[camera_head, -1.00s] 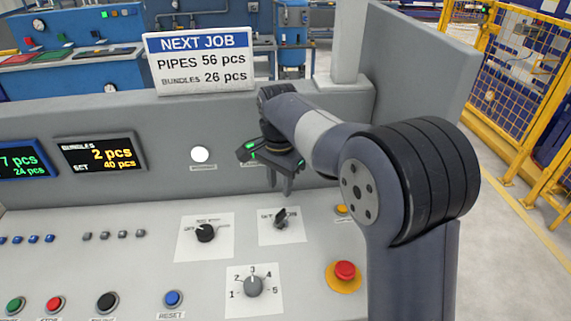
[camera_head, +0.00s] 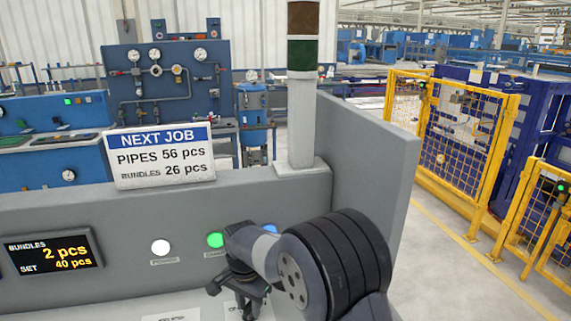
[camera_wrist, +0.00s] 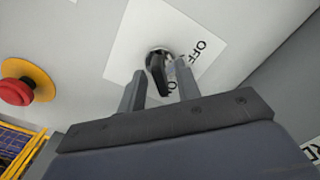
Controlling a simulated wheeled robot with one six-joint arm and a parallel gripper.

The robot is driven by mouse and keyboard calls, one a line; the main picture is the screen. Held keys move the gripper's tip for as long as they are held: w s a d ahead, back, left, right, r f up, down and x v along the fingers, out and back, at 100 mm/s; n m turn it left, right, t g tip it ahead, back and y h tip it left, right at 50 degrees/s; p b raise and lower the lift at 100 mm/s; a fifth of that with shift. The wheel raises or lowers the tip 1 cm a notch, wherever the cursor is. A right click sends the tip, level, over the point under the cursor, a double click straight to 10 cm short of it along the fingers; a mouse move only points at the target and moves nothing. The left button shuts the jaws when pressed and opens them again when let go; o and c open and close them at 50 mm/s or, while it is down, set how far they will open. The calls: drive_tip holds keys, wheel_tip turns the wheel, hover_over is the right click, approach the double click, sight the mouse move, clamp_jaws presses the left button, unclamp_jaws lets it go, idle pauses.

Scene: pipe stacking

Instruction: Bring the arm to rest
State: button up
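My gripper (camera_wrist: 160,82) is open in the wrist view, with its two grey fingers apart. A black rotary switch (camera_wrist: 158,66) on a white plate marked OFF shows in the gap between them. I cannot tell how far the fingertips are from the switch, but neither finger is seen gripping it. In the head view my gripper (camera_head: 238,292) hangs low over the control panel, in front of the upright panel face. My arm is bent, and its large dark joint fills the lower middle, hiding part of the panel.
A red emergency button (camera_wrist: 15,92) on a yellow base is left in the wrist view. The head view shows a lit green lamp (camera_head: 215,240), a white lamp (camera_head: 161,247), a NEXT JOB sign (camera_head: 161,156), a grey side wall (camera_head: 365,170) and yellow fencing (camera_head: 455,130).

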drive_tip(key=shift+r, duration=0.1)
drive_tip(key=shift+r, duration=0.25)
wheel_tip(320, 180, up, 10)
wheel_tip(320, 180, down, 10)
drive_tip(key=shift+f, duration=0.4)
drive_tip(key=n, duration=0.5)
drive_tip(key=shift+n, duration=0.4)
drive_tip(key=n, duration=0.6)
drive_tip(key=shift+n, duration=0.3)
